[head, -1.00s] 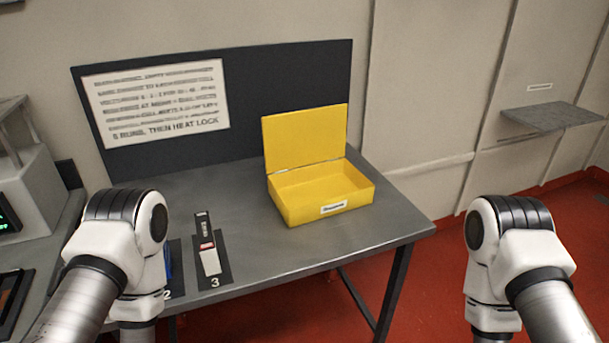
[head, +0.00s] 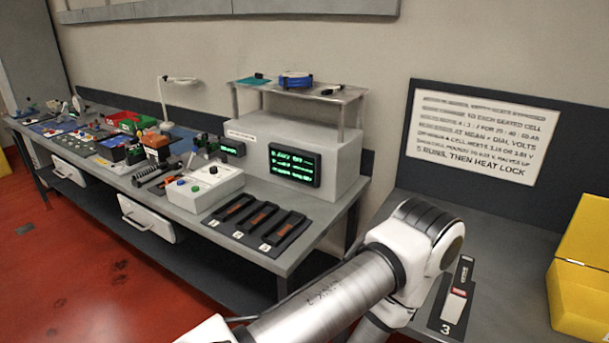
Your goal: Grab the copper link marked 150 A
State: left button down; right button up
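Several dark trays lie side by side on the left bench in front of the grey instrument box. They hold flat copper-coloured pieces, such as a left one (head: 234,207), a middle one (head: 262,216) and a right one (head: 289,226). Any current marking on them is too small to read, so I cannot tell which is the 150 A link. My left arm crosses the lower middle of the head view, but its gripper is hidden or out of frame. My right gripper is out of view.
The instrument box (head: 330,150) has lit green displays and a shelf above. A white control box (head: 205,188) stands left of the trays. Bench clutter extends far left. A yellow open box (head: 580,295) and a holder marked 3 (head: 455,300) are at right. Red floor lies in front.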

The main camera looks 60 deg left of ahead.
aim_at(169, 179)
jog(key=j+u, duration=0.1)
jog(key=u, duration=1.85)
jog(key=i+j+u, duration=0.15)
jog(key=i+j, duration=0.3)
jog(key=j, duration=0.2)
jog(key=i+j+u, duration=0.15)
jog(key=i+j, duration=0.3)
jog(key=j, duration=0.1)
